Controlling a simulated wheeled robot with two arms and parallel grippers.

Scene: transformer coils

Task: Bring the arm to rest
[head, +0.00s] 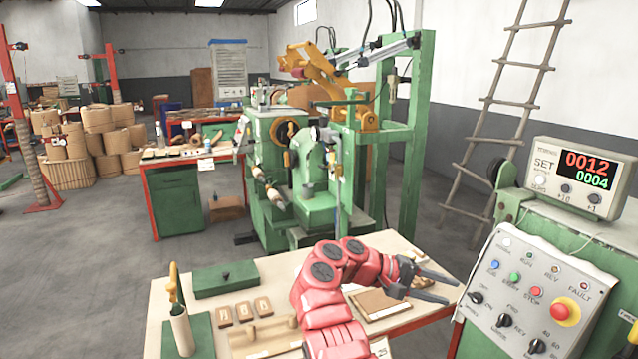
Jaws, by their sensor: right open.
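My right arm, red and jointed, reaches up from the bottom middle over the wooden table (240,279). Its gripper (452,290) points right, with two dark fingers apart and nothing seen between them. It hovers near the table's right end, to the left of the control panel. My left gripper is not in the view. The arm hides part of the table top.
A control panel (530,290) with knobs and a red button stands close at right, a counter box (577,178) above it. A green winding machine (300,190) stands behind the table.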

